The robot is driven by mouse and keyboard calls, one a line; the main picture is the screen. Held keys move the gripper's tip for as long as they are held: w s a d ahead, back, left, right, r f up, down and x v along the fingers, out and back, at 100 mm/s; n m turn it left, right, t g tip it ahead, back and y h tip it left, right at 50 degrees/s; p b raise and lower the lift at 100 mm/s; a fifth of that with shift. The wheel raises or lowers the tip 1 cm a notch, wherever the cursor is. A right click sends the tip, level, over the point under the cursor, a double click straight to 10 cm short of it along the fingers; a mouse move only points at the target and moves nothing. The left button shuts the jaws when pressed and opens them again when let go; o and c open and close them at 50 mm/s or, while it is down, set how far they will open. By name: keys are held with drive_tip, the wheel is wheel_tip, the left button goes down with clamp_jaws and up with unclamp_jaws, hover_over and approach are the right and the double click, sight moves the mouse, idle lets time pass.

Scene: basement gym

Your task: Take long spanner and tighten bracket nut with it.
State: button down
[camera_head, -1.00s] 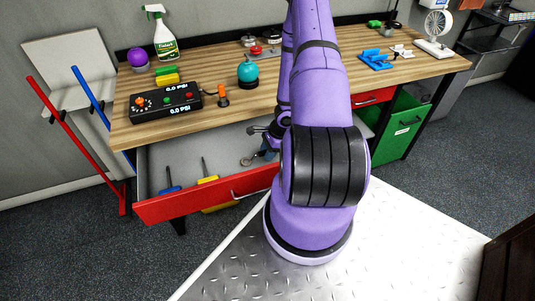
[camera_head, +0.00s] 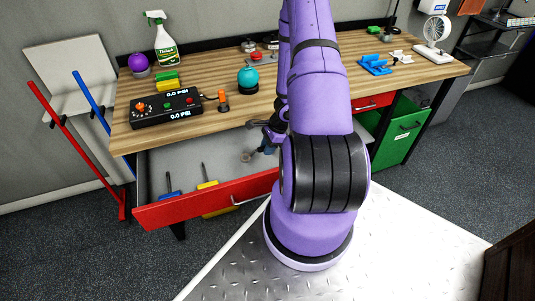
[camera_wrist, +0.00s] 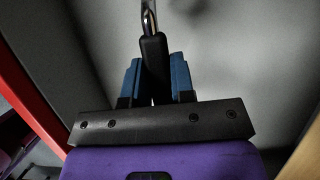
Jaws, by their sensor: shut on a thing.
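My gripper (camera_wrist: 157,75) has its blue fingers closed on the black handle of the long spanner (camera_wrist: 154,48), whose metal shank points away from the wrist. In the head view my gripper (camera_head: 268,147) is mostly hidden behind my purple arm, over the open drawer. A small metal end (camera_head: 246,157), apparently the spanner's, shows to its left over the drawer floor. I cannot make out the bracket nut.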

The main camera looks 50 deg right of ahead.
wheel_tip(320, 180, up, 11)
idle(1.3)
drive_tip(key=shift+f, duration=0.15)
